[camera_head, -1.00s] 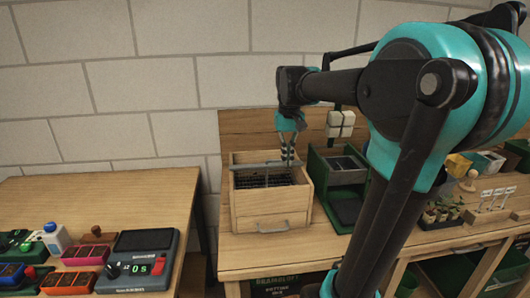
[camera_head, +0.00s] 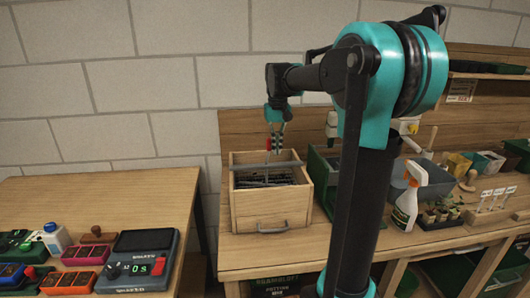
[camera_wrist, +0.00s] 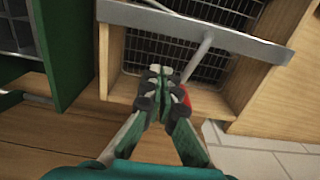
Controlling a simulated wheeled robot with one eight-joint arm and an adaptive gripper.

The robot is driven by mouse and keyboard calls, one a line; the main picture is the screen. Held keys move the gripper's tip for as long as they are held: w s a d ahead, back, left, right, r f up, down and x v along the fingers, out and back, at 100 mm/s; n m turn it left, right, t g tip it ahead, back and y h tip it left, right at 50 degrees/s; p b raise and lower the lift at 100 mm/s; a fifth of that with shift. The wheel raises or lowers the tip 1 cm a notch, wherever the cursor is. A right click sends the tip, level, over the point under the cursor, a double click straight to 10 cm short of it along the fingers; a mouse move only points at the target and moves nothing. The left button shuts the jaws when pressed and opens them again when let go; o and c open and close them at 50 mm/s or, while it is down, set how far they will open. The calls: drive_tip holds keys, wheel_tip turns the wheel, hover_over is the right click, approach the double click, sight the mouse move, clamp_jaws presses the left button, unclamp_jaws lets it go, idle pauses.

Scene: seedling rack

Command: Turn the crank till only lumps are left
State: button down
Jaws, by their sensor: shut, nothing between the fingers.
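The wooden sieve box (camera_head: 235,205) stands on the bench in the head view, with a drawer handle on its front. A grey bar (camera_wrist: 170,22) crosses its top over a wire mesh (camera_wrist: 150,52). The crank's thin rod (camera_wrist: 197,62) rises from the bar, and its red knob (camera_head: 268,144) is at the top. My gripper (camera_head: 277,150) is shut and empty, close beside the knob. In the wrist view, the fingertips (camera_wrist: 160,74) partly hide the knob. Dark material shows in the box in the head view; I cannot tell lumps from fine soil.
A green bin (camera_head: 322,180) stands just right of the box, partly behind my arm. A white spray bottle (camera_head: 408,197) and seedlings (camera_head: 440,212) are farther right.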

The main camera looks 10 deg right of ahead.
drive_tip(key=shift+w+a, duration=0.1)
idle(0.3)
wheel_tip(320, 180, up, 9)
idle(0.9)
idle(0.4)
